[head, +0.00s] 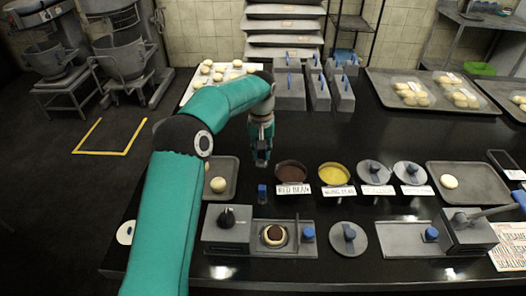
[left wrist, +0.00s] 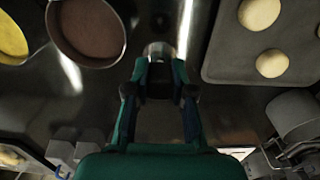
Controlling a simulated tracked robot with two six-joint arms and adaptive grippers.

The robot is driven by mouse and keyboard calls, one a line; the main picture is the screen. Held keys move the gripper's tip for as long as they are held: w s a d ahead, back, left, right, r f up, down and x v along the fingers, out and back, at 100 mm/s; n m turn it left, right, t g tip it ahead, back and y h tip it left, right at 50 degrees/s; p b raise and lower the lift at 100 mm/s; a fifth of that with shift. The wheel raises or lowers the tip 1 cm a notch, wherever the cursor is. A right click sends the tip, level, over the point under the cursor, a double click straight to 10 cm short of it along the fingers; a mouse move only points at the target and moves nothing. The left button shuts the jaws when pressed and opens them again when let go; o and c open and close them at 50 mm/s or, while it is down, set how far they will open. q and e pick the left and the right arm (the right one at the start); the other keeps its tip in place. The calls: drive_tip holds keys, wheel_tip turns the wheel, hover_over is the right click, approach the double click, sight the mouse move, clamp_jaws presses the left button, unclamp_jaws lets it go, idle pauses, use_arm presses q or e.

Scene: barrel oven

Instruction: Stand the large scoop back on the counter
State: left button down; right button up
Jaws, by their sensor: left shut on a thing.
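My left gripper (head: 262,146) points down over the black counter (head: 335,135), left of the red bean bowl (head: 291,173). It is shut on what appears to be the large scoop, mostly hidden by the fingers in the head view. In the left wrist view, a round metallic part of the large scoop (left wrist: 158,49) shows past the fingertips (left wrist: 160,92). I cannot tell whether the scoop touches the counter. A small blue-topped piece (head: 262,190) stands on the counter just in front of the gripper. My right gripper is not in view.
The yellow mung bean bowl (head: 334,174) stands right of the red bean bowl. A tray with dough (head: 222,168) lies to the left. A press station (head: 270,236) holds a filled dough piece in front. Grey blocks (head: 289,95) stand behind.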

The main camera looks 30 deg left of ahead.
sight(261, 161)
use_arm(q)
drive_tip(key=shift+d+f+b, duration=0.1)
drive_tip(key=shift+f+b, duration=2.15)
drive_tip(key=shift+f, duration=0.45)
drive_tip(key=shift+s+f+b, duration=0.1)
drive_tip(key=shift+f+b, duration=0.2)
drive_tip(key=shift+f, duration=0.2)
drive_tip(key=c, duration=0.9)
unclamp_jaws()
